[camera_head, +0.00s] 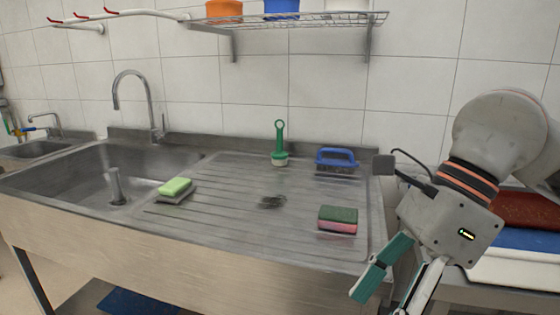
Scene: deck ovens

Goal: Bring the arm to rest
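My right gripper (385,301) hangs at the lower right, in front of the sink unit's front edge. Its two teal-lined fingers are spread apart with nothing visible between them, and one fingertip is close to the bottom of the picture. The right arm comes in from the right edge and bends down at the wrist. My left arm and gripper are not in view.
A sink basin (85,185) is left. Stacked trays (525,240) stand right, behind my arm.

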